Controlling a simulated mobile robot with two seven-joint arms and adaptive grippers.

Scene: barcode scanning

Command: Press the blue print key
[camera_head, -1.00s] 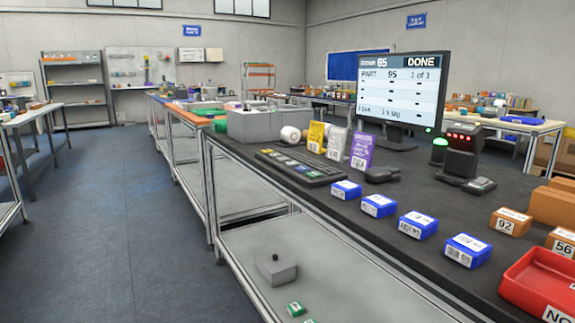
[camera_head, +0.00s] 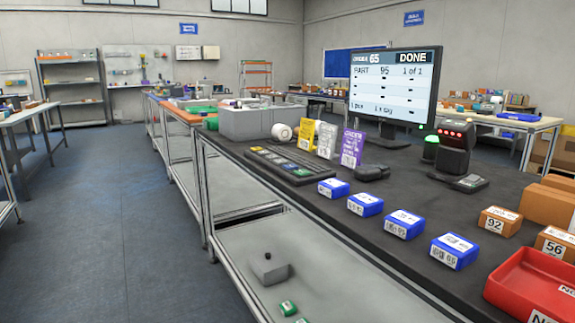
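A dark keyboard (camera_head: 283,166) lies on the black bench top (camera_head: 320,206), left of the blue boxes. Neither my left nor my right gripper is in view.
Blue labelled boxes (camera_head: 404,224) stand in a row along the bench front. A scanner (camera_head: 455,147) with red lights, orange boxes (camera_head: 500,220) and a red tray (camera_head: 535,288) are at right. Upright cards (camera_head: 352,148) stand behind the keyboard. The floor at left is clear.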

